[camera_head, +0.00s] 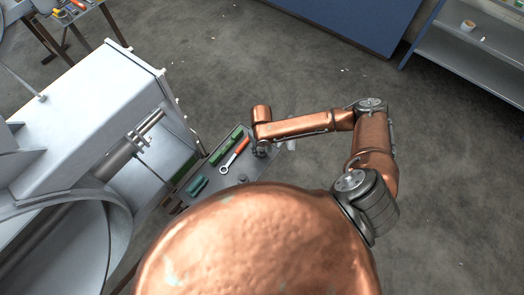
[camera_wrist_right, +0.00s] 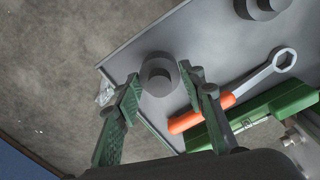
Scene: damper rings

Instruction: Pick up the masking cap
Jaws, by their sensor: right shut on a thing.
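A dark grey round cap with a smaller raised knob, which I take for the masking cap (camera_wrist_right: 157,84), is between the fingertips of my right gripper (camera_wrist_right: 161,73) in the right wrist view. The gripper is shut on it. The cap is over the grey tray near its edge; whether it still touches the tray I cannot tell. In the head view my right gripper (camera_head: 262,149) is at the tray's right part, and my own arm hides the cap there. My left gripper is not in view.
The grey tray (camera_wrist_right: 142,47) also holds another dark grey round piece (camera_wrist_right: 262,8), an orange-handled ring wrench (camera_wrist_right: 205,113) and a green tool (camera_wrist_right: 270,110) close beside the right finger. A large pale machine (camera_head: 85,110) stands left of the tray. Open floor lies to the right.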

